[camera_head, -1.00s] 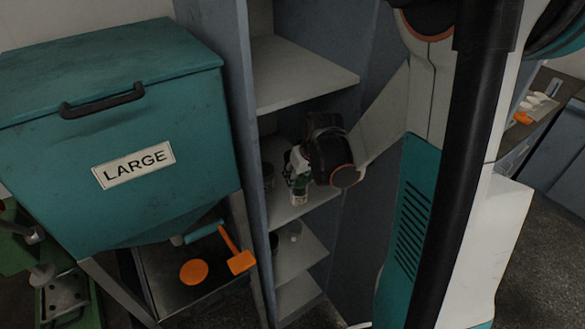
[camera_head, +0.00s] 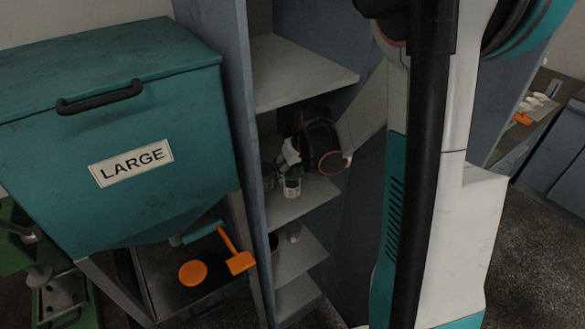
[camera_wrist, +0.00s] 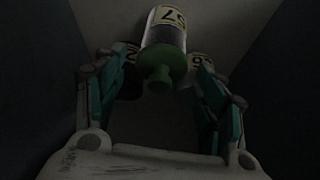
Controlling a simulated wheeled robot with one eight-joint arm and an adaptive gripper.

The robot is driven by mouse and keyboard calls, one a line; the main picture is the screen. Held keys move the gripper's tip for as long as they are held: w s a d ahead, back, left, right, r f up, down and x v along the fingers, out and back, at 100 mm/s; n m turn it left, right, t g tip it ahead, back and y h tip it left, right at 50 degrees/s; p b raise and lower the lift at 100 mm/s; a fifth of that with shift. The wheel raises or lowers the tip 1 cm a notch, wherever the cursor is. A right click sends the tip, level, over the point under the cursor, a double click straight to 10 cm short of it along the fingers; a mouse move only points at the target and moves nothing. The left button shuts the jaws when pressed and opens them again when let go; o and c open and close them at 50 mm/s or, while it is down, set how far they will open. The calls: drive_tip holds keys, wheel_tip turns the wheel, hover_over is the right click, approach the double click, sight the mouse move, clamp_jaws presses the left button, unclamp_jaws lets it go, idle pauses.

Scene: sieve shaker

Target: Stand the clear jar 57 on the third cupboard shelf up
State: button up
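The clear jar 57 (camera_head: 292,189) has a green lid and a pale label with dark digits. It is over the cupboard shelf (camera_head: 318,196) below the large upper one, lid up and roughly upright in the head view. I cannot tell whether its base touches the shelf. My gripper (camera_head: 291,168) reaches in from the right and is closed around the jar near its lid. In the wrist view, the jar (camera_wrist: 165,32) lies between the two fingers (camera_wrist: 162,70), its green lid towards me and its label upside down.
Another jar (camera_head: 268,180) stands close on the left of the same shelf. The wrist view shows labelled jars behind left (camera_wrist: 131,60) and right (camera_wrist: 200,61). The upper shelf (camera_head: 300,78) hangs over my gripper. A small jar (camera_head: 294,232) stands one shelf below.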

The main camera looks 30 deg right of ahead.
drive_tip(key=shift+r, duration=0.2)
drive_tip(key=s+a+p, duration=0.1)
drive_tip(key=s+p, duration=0.1)
drive_tip(key=s, duration=1)
drive_tip(key=shift+s+r, duration=0.25)
drive_tip(key=shift+r, duration=0.2)
drive_tip(key=shift+a, duration=0.1)
